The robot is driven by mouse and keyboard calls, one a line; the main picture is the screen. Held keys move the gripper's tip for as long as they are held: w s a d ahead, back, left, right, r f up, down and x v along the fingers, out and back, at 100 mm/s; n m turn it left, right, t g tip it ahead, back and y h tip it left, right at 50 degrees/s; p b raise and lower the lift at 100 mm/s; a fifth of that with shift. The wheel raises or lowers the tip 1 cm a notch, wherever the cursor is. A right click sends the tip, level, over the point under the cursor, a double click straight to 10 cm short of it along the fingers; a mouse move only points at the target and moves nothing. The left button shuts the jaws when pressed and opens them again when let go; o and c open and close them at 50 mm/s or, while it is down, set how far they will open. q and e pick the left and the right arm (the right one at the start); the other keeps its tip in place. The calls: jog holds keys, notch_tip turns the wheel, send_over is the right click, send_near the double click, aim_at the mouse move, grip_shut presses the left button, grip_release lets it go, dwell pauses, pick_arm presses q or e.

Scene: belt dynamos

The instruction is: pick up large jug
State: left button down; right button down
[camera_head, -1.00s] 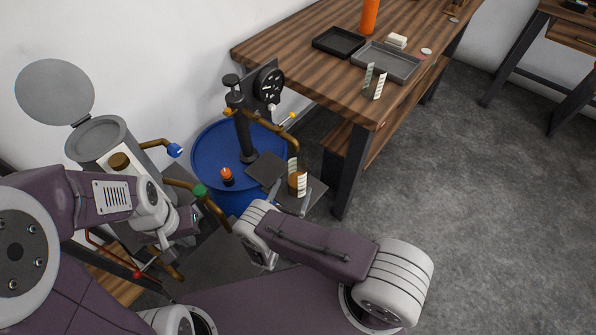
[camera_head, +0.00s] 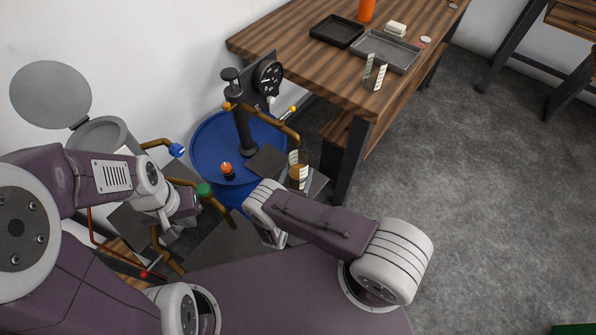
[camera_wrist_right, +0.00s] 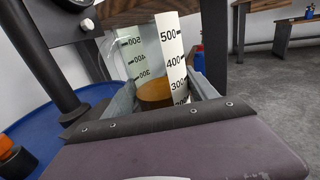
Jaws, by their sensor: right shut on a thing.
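A clear measuring jug (camera_head: 299,170) with white graduated strips and amber liquid at the bottom is between the fingers of my right gripper (camera_head: 302,184). In the right wrist view the jug (camera_wrist_right: 177,58) is upright, its scale reading up to 500, with a finger on each side. My right gripper (camera_wrist_right: 160,95) is shut on it. Whether its base touches anything is hidden. My left gripper (camera_head: 178,222) hangs low at the left beside brass pipes; its fingers are too unclear to tell. A second, similar jug (camera_head: 375,72) stands on the wooden table and looks empty.
The wooden table (camera_head: 290,42) holds a black tray (camera_head: 337,30) and a grey tray (camera_head: 385,51). A blue drum (camera_head: 207,150) with a black post, gauge and brass pipes (camera_head: 283,128) stands close to my right gripper. Open grey floor lies to the right.

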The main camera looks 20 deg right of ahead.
aim_at(298, 166)
jog(key=shift+s+f, duration=0.1)
jog(key=shift+f, duration=0.05)
notch_tip(298, 166, up, 4)
jog(key=shift+r+p, duration=0.1)
jog(key=shift+p, duration=0.55)
jog(key=s+d+r+p, duration=0.2)
jog(key=s+d+r, duration=0.4)
jog(key=s, duration=0.3)
jog(key=shift+s+d+r, duration=0.3)
jog(key=shift+r, duration=0.1)
dwell(0.6)
